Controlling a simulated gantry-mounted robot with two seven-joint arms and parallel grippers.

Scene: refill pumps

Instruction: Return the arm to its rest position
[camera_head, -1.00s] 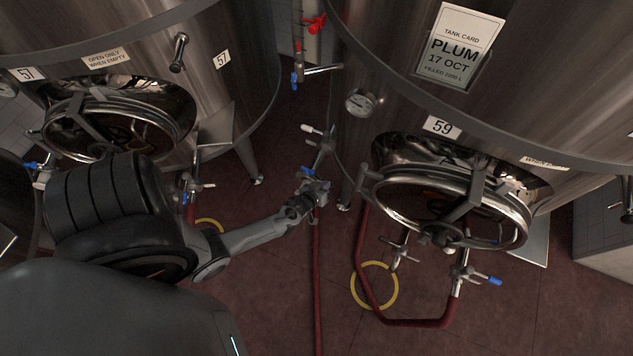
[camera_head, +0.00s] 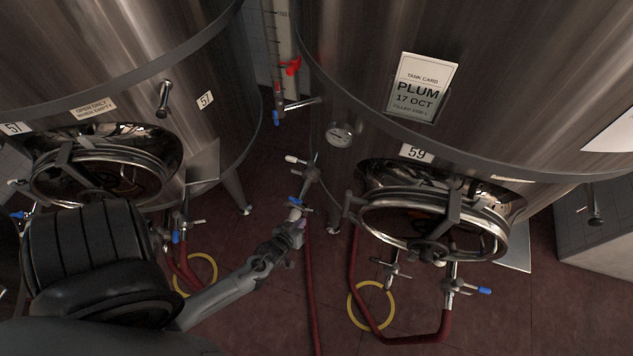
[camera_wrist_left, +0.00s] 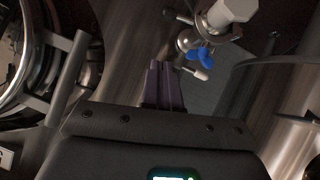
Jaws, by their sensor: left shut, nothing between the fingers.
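My left arm comes in from the lower left in the head view. Its gripper (camera_head: 298,222) is just below a pipe valve with a blue handle (camera_head: 295,202), between the two tanks. In the left wrist view the two dark fingers (camera_wrist_left: 164,82) are together with nothing between them. The blue handle (camera_wrist_left: 198,54) and a white-tipped lever (camera_wrist_left: 196,72) show just beyond the fingertips; I cannot tell if they touch. My right gripper is in neither view.
Tank 59 (camera_head: 480,90) with a plum card (camera_head: 422,88) stands right, tank 57 (camera_head: 120,50) left. Their round hatches (camera_head: 435,226) jut forward. A red hose (camera_head: 312,290) and yellow rings (camera_head: 371,305) lie on the floor. Tank legs (camera_head: 238,188) stand near the valve.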

